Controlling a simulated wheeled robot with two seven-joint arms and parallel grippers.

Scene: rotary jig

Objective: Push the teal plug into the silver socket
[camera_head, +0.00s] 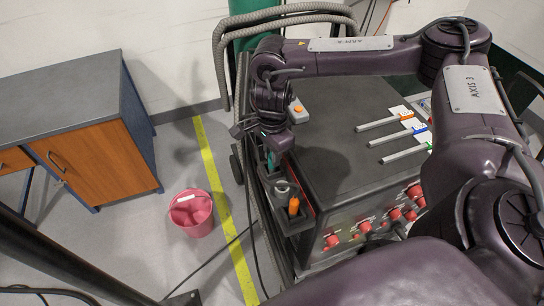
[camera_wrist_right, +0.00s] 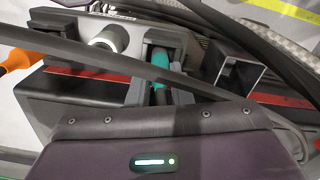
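The teal plug (camera_head: 270,161) is upright at the far end of the narrow tray on the side of the dark cabinet. In the right wrist view the teal plug (camera_wrist_right: 160,66) shows between grey finger-like parts, partly hidden by a dark cable. The silver socket (camera_head: 282,188) is a round ring in the same tray, nearer than the plug; the silver socket (camera_wrist_right: 110,38) also shows left of the plug in the wrist view. My right gripper (camera_head: 270,150) is at the plug, pointing down; whether its fingers touch the plug is unclear. My left gripper is out of view.
An orange handle (camera_head: 294,206) stands in the tray beside the socket. An empty square bin (camera_wrist_right: 240,76) is right of the plug. The cabinet top (camera_head: 335,120) holds several labelled tools; red knobs (camera_head: 365,227) line its front. A pink bucket (camera_head: 192,213) is on the floor.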

